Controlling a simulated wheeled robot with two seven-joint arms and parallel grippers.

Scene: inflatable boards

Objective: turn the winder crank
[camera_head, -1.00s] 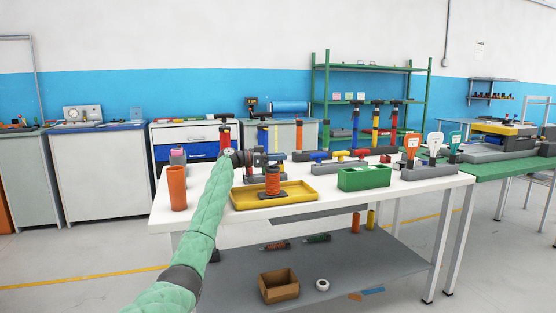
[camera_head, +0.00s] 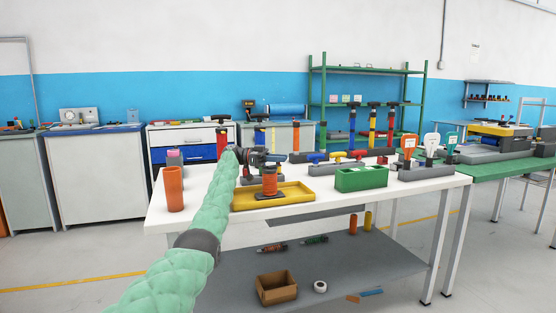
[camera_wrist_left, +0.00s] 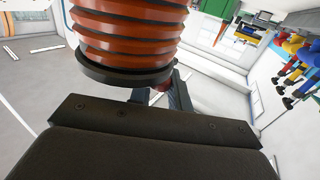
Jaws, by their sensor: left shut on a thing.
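The winder (camera_head: 262,158) is a dark device at the left part of the white table, behind the yellow tray. My left gripper (camera_head: 247,157) is at its left side, shut on the winder crank, which the gripper and arm mostly hide. An orange spool (camera_head: 269,181) on a dark base stands upright at the yellow tray (camera_head: 300,196), just in front of the winder. In the left wrist view, an orange-red ribbed cylinder (camera_wrist_left: 125,30) with a black flange fills the top, close above the gripper's dark body. The fingertips are largely hidden there. My right gripper is not in view.
An orange cup (camera_head: 174,189) stands at the table's left end. A green box (camera_head: 361,179) and a grey rack (camera_head: 425,172) with tagged tools are to the right. A cardboard box (camera_head: 276,288) sits on the lower shelf. The table's front edge is clear.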

